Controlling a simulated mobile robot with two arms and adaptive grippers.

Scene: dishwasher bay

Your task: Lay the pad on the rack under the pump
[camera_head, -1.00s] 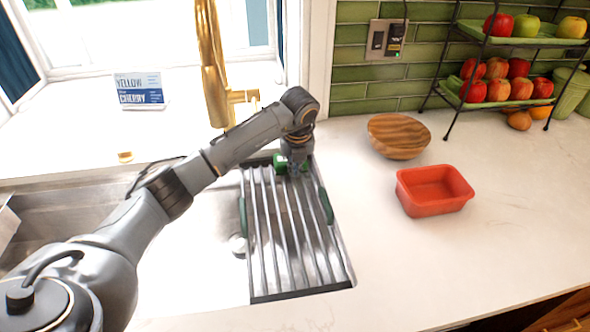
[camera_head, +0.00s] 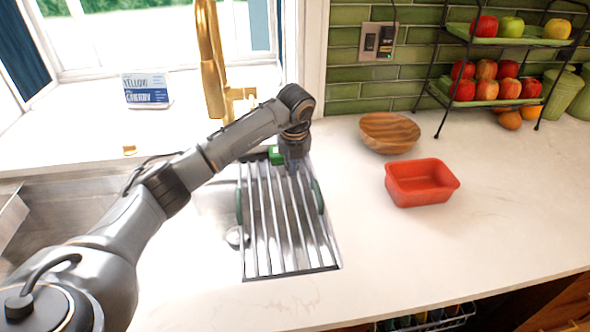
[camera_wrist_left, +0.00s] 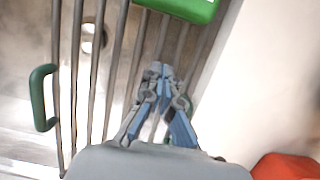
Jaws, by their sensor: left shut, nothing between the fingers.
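The rack (camera_head: 262,250) is a set of metal bars with green side handles, lying across the right part of the sink. A green block (camera_head: 275,155) is at the rack's back end; it also shows at the top edge of the left wrist view (camera_wrist_left: 180,6), with a white patch. I cannot tell whether it is the pad. A tall gold tap (camera_head: 210,70) stands behind the sink; I make out no other pump. My left gripper (camera_head: 294,172) points down over the rack's back right part, just in front of the green block. Its fingers (camera_wrist_left: 160,70) are shut and empty.
A red tub (camera_head: 421,190) and a wooden bowl (camera_head: 389,138) stand on the counter right of the rack. A fruit stand (camera_head: 440,95) is at the back right. The front counter is clear. An open dishwasher rack (camera_head: 430,318) shows below the counter edge.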

